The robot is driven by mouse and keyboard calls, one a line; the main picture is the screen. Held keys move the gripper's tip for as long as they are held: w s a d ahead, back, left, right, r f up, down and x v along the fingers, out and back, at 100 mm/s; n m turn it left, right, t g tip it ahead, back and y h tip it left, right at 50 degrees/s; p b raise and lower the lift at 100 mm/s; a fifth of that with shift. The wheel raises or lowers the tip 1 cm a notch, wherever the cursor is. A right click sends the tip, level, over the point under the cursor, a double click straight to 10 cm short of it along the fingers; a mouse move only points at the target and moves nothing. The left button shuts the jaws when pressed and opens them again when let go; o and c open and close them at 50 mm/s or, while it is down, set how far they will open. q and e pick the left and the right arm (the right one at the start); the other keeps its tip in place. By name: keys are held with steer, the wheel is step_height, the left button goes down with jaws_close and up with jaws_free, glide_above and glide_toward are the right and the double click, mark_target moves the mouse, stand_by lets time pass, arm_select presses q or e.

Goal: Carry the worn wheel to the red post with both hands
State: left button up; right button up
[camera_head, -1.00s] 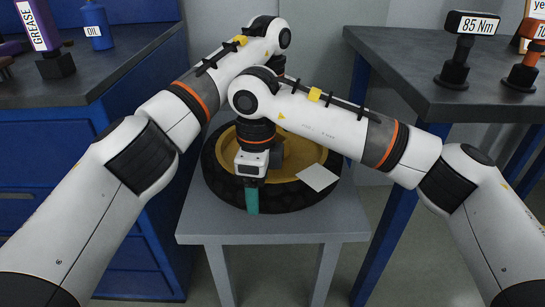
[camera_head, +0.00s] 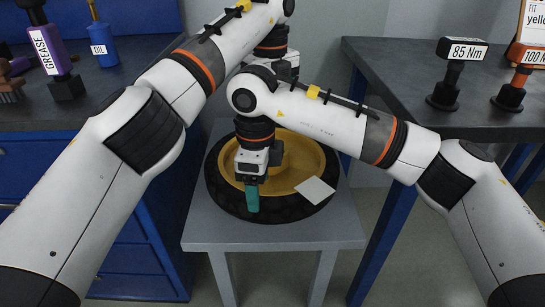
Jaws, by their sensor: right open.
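The worn wheel, a black tyre (camera_head: 285,211) around a yellow rim, lies flat on a grey stand (camera_head: 215,234). A white card (camera_head: 315,190) lies on its right front part. My right gripper (camera_head: 252,198) points down at the wheel's near left edge, its teal finger overlapping the tyre. It is open; I cannot tell whether it touches the tyre. My left arm reaches over the far side of the wheel. Its gripper is hidden behind my right forearm. The red post is not in view.
A blue cabinet with a dark top (camera_head: 30,110) stands left, carrying a grease bottle (camera_head: 53,50) and an oil bottle (camera_head: 102,45). A dark bench (camera_head: 400,75) stands right with tools labelled 85 Nm (camera_head: 447,85) and 100 Nm (camera_head: 512,92). Grey floor shows between.

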step_height(320, 180, up, 26)
steer(key=p, duration=2.4)
steer(key=shift+f, duration=0.1)
steer(key=shift+p, duration=0.3)
step_height(320, 180, up, 8)
steer(key=p, duration=0.7)
steer(key=shift+f, duration=0.15)
